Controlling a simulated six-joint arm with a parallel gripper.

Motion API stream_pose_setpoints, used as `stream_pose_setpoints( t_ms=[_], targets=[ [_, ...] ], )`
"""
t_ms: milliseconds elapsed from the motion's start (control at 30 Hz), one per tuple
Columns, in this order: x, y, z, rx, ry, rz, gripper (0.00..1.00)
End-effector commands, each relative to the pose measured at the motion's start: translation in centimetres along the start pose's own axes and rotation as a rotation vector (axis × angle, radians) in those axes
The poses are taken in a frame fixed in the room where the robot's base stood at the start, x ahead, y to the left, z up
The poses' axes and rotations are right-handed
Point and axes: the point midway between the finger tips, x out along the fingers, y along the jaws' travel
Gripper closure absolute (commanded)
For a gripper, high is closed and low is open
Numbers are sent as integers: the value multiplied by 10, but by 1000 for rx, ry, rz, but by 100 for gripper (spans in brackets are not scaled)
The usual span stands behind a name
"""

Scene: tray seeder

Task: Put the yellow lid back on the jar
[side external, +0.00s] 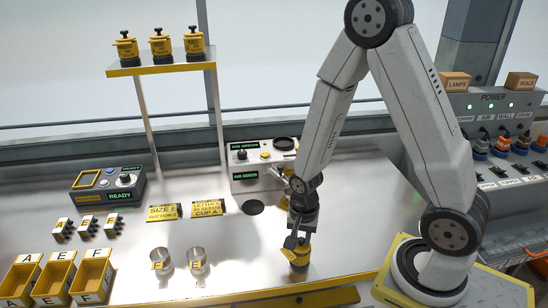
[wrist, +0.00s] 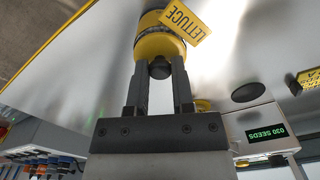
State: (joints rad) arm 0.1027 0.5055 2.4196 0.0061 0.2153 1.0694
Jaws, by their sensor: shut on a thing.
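A jar labelled LETTUCE (side external: 299,259) stands near the front edge of the bench, under my arm. The yellow lid (wrist: 160,46) with its dark knob shows in the wrist view, with the LETTUCE tag (wrist: 187,20) beside it. My gripper (side external: 297,241) points down from above, its fingers on either side of the knob. In the wrist view my gripper (wrist: 160,74) is shut on the lid by its knob. The lid is in line with the jar and looks to be at its mouth; I cannot tell whether it is fully seated.
Several yellow-lidded jars (side external: 160,46) stand on a raised shelf (side external: 160,68). Two metal cups (side external: 160,261) are left of my gripper, with yellow bins (side external: 58,278) farther left. A seed counter (side external: 262,167) and a dark round opening (side external: 253,207) lie behind. Bench between cups and gripper is clear.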

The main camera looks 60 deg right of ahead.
Motion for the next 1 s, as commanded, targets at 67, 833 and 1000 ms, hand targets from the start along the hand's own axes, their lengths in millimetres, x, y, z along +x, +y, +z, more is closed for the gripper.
stream_pose_setpoints(
  t_ms=[67,833,1000],
  targets=[
    [0,0,0,0,0,0,100],
    [1,0,0,0,0,0,100],
    [1,0,0,0,0,0,30]
  ],
)
